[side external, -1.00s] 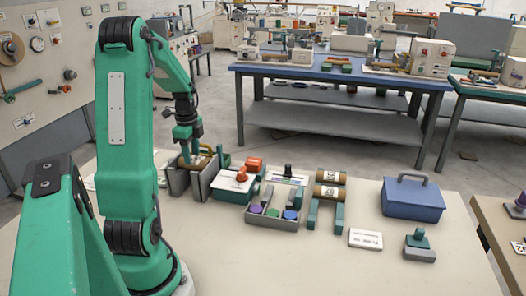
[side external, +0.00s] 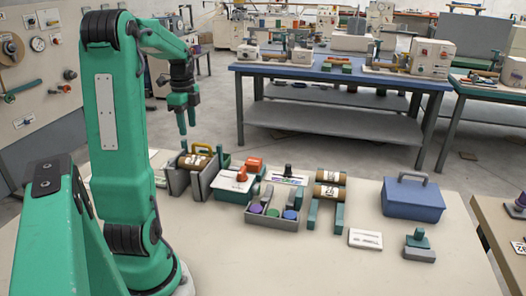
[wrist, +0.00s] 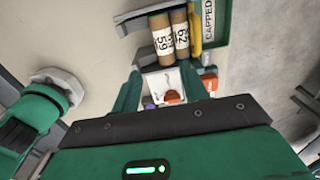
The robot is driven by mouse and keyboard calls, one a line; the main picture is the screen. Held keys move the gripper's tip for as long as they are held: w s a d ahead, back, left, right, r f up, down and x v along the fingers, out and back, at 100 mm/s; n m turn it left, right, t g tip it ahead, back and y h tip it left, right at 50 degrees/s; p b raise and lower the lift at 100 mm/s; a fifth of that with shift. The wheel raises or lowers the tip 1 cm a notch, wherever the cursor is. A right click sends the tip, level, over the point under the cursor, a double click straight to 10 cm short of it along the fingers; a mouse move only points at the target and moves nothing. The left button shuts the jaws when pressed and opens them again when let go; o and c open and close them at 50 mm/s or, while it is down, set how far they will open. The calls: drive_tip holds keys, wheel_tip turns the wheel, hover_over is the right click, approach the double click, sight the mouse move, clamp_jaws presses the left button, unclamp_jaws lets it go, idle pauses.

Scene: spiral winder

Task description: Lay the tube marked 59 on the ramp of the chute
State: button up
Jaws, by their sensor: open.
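The tube marked 59 (wrist: 161,40) is brown with a white label in the wrist view. It lies side by side with a tube marked 62 (wrist: 181,34), next to a yellow bar. In the side view, brown tubing (side external: 194,161) lies between the grey walls of a holder (side external: 178,181), which looks like the chute; I cannot read its mark there. My gripper (side external: 187,123) is open and empty, pointing down above this holder and apart from the tubes. In the wrist view its fingers (wrist: 161,72) frame the near ends of the tubes.
A white-and-green box with a red knob (side external: 241,174) stands just right of the holder. Further right are a grey tray of coloured caps (side external: 275,224), a rack (side external: 312,215) with two brown tubes, and a blue toolbox (side external: 412,200).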

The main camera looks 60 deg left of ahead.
drive_tip(key=shift+d, duration=0.1)
idle(0.3)
drive_tip(key=w+d+r+n+t+y, duration=0.1)
drive_tip(key=w+d+r+n+t, duration=0.15)
drive_tip(key=d, duration=0.95)
drive_tip(key=w+d+r+n+t, duration=0.1)
drive_tip(key=w+d+r+n, duration=0.2)
drive_tip(key=d, duration=1)
drive_tip(key=s+d+f+n+t+h, duration=0.1)
drive_tip(key=s+d, duration=0.4)
drive_tip(key=d, duration=0.5)
drive_tip(key=shift+f+n+t, duration=0.5)
drive_tip(key=shift+n+t, duration=0.05)
drive_tip(key=shift+n, duration=0.7)
